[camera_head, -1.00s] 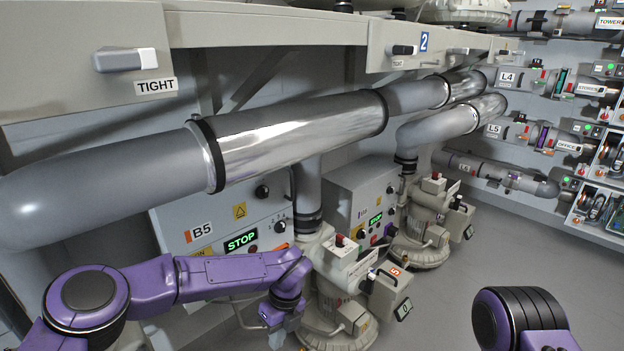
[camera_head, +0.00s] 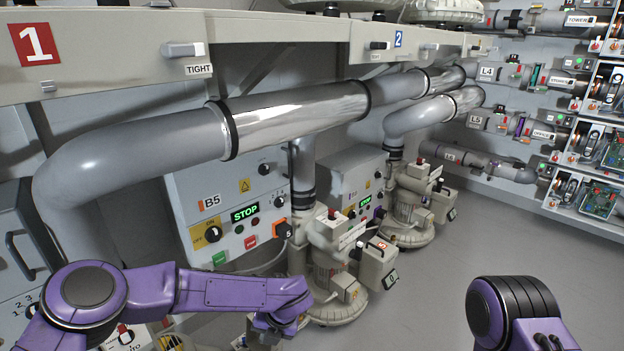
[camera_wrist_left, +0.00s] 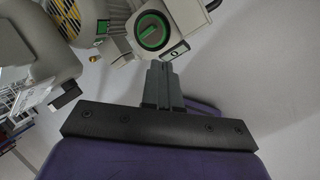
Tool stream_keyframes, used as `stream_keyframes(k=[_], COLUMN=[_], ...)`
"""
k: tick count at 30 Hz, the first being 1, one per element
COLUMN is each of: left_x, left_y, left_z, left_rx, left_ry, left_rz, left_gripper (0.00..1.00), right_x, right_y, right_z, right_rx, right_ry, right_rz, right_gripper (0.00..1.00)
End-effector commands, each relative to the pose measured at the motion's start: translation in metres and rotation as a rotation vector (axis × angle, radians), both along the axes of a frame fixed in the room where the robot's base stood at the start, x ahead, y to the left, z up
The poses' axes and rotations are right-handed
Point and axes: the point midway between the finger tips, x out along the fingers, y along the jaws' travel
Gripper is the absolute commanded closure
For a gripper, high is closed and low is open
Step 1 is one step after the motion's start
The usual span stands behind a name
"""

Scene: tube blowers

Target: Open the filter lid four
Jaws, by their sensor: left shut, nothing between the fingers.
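I cannot make out a lid marked four in either view. In the left wrist view, a grey housing with a round green-ringed black part (camera_wrist_left: 152,31) is just beyond my left gripper (camera_wrist_left: 160,68). That gripper is shut and empty, with its fingertips close below the housing; I cannot tell whether they touch. In the head view my left wrist is low, in front of a beige blower (camera_head: 330,265) with a box tagged red 5 (camera_head: 378,262). The left fingers are hidden there. My right arm shows at lower right, with its gripper out of view.
The B5 control panel (camera_head: 230,213) reads STOP. A second blower (camera_head: 408,215) stands behind. A large grey pipe (camera_head: 130,160) crosses above, under a beige frame with a TIGHT handle (camera_head: 183,50). Shelves (camera_head: 598,150) stand at right. The floor (camera_head: 480,260) at centre right is clear.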

Motion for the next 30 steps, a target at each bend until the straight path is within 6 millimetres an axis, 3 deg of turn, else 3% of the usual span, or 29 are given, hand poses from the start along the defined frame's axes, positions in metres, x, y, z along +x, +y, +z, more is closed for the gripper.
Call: stream_keyframes(k=[5,8,12,15,19,23,24,27,30], left_x=[-0.033,-0.07,-0.149,-0.208,-0.272,-0.319,-0.327,-0.324,-0.323], left_y=[0.02,0.037,0.069,0.098,0.135,0.177,0.194,0.193,0.193], left_z=[-0.052,-0.086,-0.127,-0.141,-0.143,-0.134,-0.13,-0.088,-0.058], left_rx=[0.251,0.408,0.553,0.576,0.541,0.489,0.491,0.498,0.499], left_ry=[0.047,0.132,0.305,0.429,0.558,0.692,0.75,0.746,0.745], left_rz=[-0.627,-1.059,-1.657,-1.982,-2.232,-2.332,-2.332,-2.33,-2.328], left_gripper=[1.0,1.0,1.0,1.0,1.0,1.0,1.0,1.0,1.0], right_x=[0.0,0.0,0.0,0.0,0.0,0.0,0.0,-0.001,0.0], right_y=[0.0,0.0,0.0,0.0,0.0,0.0,0.0,0.0,0.0], right_z=[0.0,0.0,0.0,0.0,0.0,0.0,0.0,0.043,0.074], right_rx=[0.0,0.0,0.0,0.0,0.0,0.0,0.0,0.001,0.0], right_ry=[0.0,0.0,0.0,0.0,0.0,0.0,0.0,0.001,0.0], right_rz=[0.0,0.0,0.0,0.0,0.0,0.0,0.0,0.0,0.0], right_gripper=[0.57,0.57,0.57,0.57,0.57,0.57,0.57,0.57,0.57])
